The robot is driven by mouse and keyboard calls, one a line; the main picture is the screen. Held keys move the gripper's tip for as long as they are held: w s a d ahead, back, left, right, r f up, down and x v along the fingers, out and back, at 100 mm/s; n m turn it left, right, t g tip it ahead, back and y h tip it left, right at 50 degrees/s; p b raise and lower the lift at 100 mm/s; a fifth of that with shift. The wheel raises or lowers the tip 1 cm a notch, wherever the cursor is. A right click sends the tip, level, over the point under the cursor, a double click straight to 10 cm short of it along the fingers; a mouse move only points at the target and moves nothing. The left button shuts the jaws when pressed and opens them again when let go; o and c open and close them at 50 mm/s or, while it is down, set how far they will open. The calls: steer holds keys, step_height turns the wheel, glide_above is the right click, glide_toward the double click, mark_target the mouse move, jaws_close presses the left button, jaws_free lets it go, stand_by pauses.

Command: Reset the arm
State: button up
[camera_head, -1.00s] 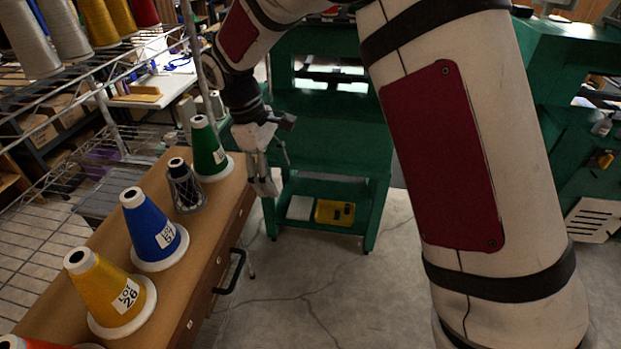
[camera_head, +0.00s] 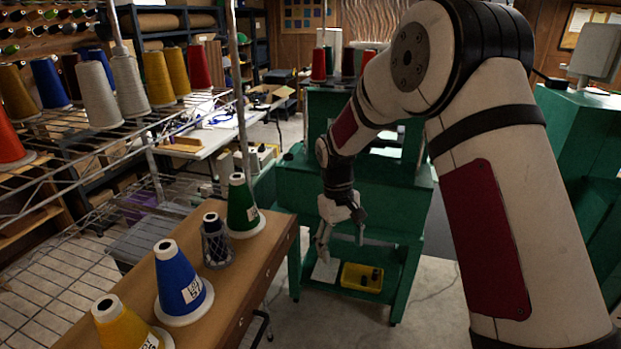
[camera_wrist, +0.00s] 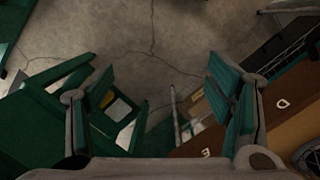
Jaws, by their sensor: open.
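My gripper (camera_head: 322,243) hangs pointing down in the head view, in front of the green machine stand (camera_head: 352,205) and to the right of the wooden bench (camera_head: 262,268). In the wrist view my gripper (camera_wrist: 163,105) has its two fingers wide apart with nothing between them; the cracked concrete floor (camera_wrist: 150,45) shows beyond. My arm is folded, with its elbow high at the right of the head view.
A wire shelf (camera_head: 75,128) holds several thread cones at left. A yellow tray (camera_head: 361,277) lies on the stand's lower shelf.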

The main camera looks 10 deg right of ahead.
steer(key=s+d+r+m+t, duration=0.1)
steer(key=s+d+r+t, duration=0.1)
steer(key=s+r, duration=0.55)
steer(key=s+d+r+m+t, duration=0.15)
steer(key=s+r, duration=0.25)
steer(key=r, duration=0.7)
steer(key=s+d+r+m+t, duration=0.1)
steer(key=s+r, duration=0.1)
steer(key=s, duration=0.6)
steer(key=s+d+r+m+t+y+b, duration=0.1)
steer(key=s+r+t, duration=0.1)
steer(key=s, duration=0.6)
steer(key=shift+s, duration=0.25)
steer(key=shift+d+t, duration=0.1)
steer(key=shift+t, duration=0.15)
